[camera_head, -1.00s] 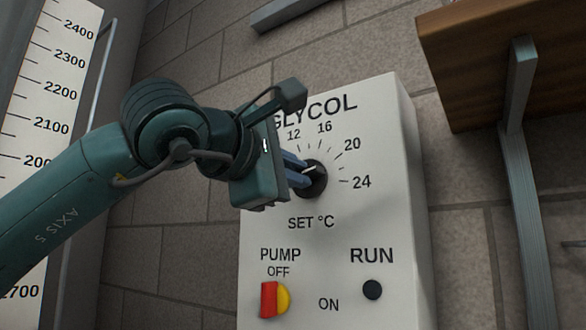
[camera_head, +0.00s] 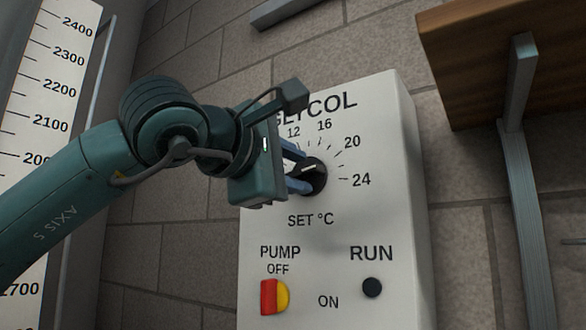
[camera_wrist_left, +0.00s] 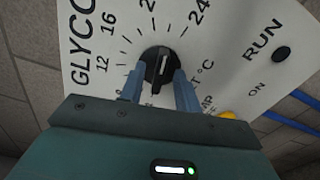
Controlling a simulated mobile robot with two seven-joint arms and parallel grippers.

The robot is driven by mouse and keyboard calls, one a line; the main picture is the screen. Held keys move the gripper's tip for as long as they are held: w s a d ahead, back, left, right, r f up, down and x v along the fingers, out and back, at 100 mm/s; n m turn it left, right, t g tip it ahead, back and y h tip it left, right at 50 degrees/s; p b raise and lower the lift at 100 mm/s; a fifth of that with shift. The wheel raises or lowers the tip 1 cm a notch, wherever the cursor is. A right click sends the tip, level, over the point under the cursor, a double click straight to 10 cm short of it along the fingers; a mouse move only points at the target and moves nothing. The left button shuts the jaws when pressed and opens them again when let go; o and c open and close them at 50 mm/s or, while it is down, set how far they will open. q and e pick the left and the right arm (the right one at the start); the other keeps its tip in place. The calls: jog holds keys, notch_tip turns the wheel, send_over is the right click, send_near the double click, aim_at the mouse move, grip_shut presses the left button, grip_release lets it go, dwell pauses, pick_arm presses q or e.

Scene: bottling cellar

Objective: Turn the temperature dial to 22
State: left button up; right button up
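The temperature dial (camera_head: 316,179) is a round black knob with a white pointer line, on the white GLYCOL panel (camera_head: 345,220). Its scale is marked 12, 16, 20 and 24 around the upper side. The pointer lies between 20 and 24, near the middle. My left gripper (camera_head: 300,169) is at the dial, its blue fingers spread on either side of the knob. The dial (camera_wrist_left: 159,66) also shows in the left wrist view, between the fingertips of my left gripper (camera_wrist_left: 160,78), which look open. My right gripper is in neither view.
Below the dial are a red and yellow PUMP switch (camera_head: 275,298) and a black RUN button (camera_head: 372,288). A wooden shelf (camera_head: 510,65) on a metal bracket (camera_head: 530,190) juts out at the right. A tall number scale (camera_head: 55,90) stands at the left.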

pick_arm(q)
jog(key=shift+s+a, duration=0.15)
jog(key=shift+s, duration=0.05)
jog(key=b+v, duration=0.2)
jog(key=v, duration=1)
jog(key=shift+s+a+b, duration=0.2)
jog(key=shift+s+b, duration=0.1)
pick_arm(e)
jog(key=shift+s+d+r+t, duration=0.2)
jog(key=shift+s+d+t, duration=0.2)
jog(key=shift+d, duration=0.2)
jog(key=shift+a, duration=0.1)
